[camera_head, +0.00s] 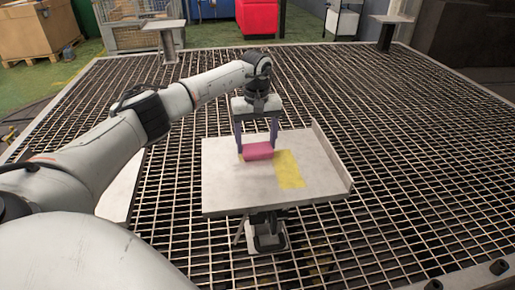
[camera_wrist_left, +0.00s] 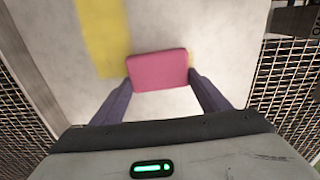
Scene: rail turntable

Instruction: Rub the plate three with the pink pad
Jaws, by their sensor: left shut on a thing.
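My left gripper (camera_head: 257,143) points down over the near grey plate (camera_head: 230,190) and is shut on the pink pad (camera_head: 258,151), one finger on each side. The pad is at the plate's surface or just above it; I cannot tell if it touches. A yellow patch (camera_head: 289,170) on the plate reaches from under the pad toward the right. In the left wrist view the pad (camera_wrist_left: 158,70) sits between the dark fingers, beside the yellow band (camera_wrist_left: 103,38). No number is readable on the plate. My right gripper is not in view.
The plate has a raised lip (camera_head: 331,156) on its right and stands above a metal grating (camera_head: 400,150). Another plate (camera_head: 121,184) is partly hidden behind my left arm. Smaller plates stand at the back left (camera_head: 164,25) and back right (camera_head: 391,19).

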